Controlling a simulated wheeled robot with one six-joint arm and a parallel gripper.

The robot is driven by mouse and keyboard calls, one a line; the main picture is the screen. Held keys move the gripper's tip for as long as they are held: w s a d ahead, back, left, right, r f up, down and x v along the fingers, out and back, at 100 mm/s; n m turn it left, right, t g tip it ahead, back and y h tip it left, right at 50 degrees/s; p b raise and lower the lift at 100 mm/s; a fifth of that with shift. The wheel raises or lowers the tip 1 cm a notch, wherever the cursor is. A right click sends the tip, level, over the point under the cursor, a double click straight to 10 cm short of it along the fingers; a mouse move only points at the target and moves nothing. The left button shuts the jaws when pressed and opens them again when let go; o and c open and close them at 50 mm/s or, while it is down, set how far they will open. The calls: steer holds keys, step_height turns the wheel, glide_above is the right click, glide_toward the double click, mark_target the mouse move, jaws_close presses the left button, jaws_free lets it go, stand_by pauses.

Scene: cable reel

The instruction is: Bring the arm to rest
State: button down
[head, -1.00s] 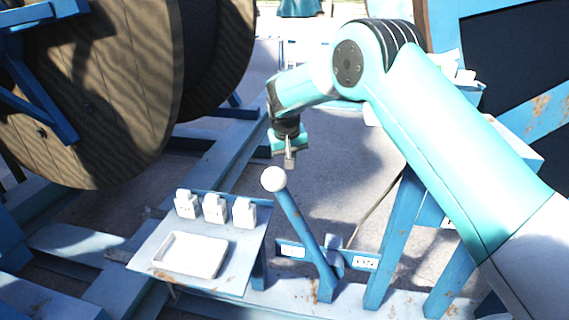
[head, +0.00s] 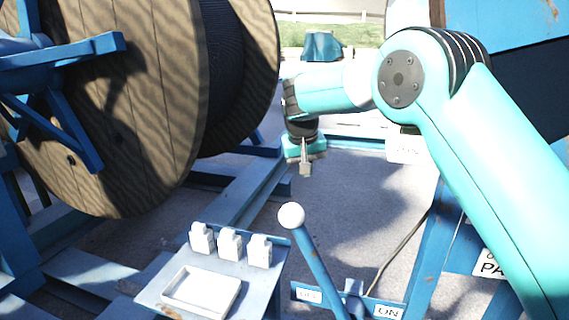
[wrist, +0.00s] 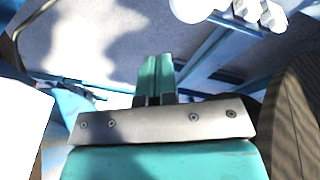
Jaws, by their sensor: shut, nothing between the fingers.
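My gripper (head: 306,170) hangs from my teal arm in the middle of the head view, pointing down. It is shut and empty, in the air above and beyond the white ball knob of a blue lever (head: 313,251). A clear gap lies between the fingertips and the knob. In the wrist view my gripper's fingers (wrist: 155,78) show closed together, with pavement and blue frame behind them. The white knob (wrist: 196,8) also shows at the top of the wrist view.
A large wooden cable reel (head: 120,110) stands at the left. Labels by the lever include "ON" (head: 387,312). Blue posts stand at the right. Open pavement lies beyond the lever.

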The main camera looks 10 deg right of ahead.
steer(key=s+a+n+g+y+b, duration=0.1)
steer(key=s+n+y+b, duration=0.1)
steer(key=s, duration=1.8)
steer(key=s+a+n+g+y+b, duration=0.1)
steer(key=s+n+y, duration=0.3)
steer(key=s, duration=1.7)
steer(key=shift+s+a+f+n+g+b, duration=0.2)
steer(key=shift+a+f+n+g+b, duration=0.25)
steer(key=shift+a+n, duration=0.35)
steer(key=shift+a, duration=0.1)
